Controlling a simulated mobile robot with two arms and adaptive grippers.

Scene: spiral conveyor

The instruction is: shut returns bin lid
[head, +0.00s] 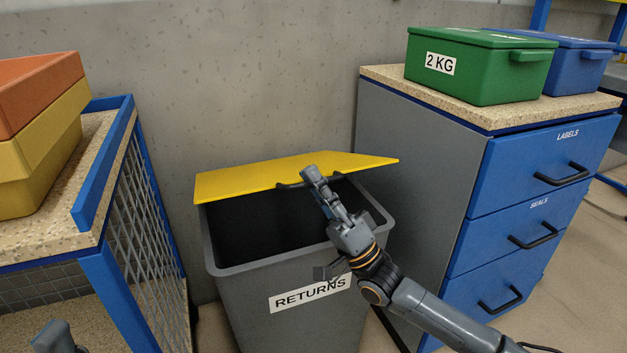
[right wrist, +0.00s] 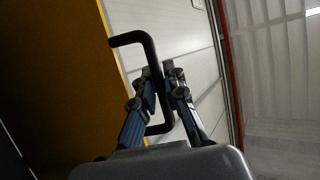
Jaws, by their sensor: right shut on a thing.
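The grey returns bin (head: 290,312) stands against the wall with a "RETURNS" label on its front. Its yellow lid (head: 285,172) is partly open, tilted over the back of the bin, leaving a dark gap at the front. My right gripper (head: 308,176) is at the lid's front edge, shut on the black lid handle (head: 290,185). In the right wrist view the fingers close around one side of the handle (right wrist: 133,39), with the lid (right wrist: 60,80) dark yellow at left. At the head view's lower left a small grey part of my left arm shows; its fingers are not visible.
A grey cabinet with blue drawers (head: 541,187) stands close on the right, with a green box (head: 478,75) and a blue box (head: 578,66) on top. A blue mesh-sided stand (head: 112,290) with orange (head: 38,90) and yellow bins (head: 45,155) is on the left.

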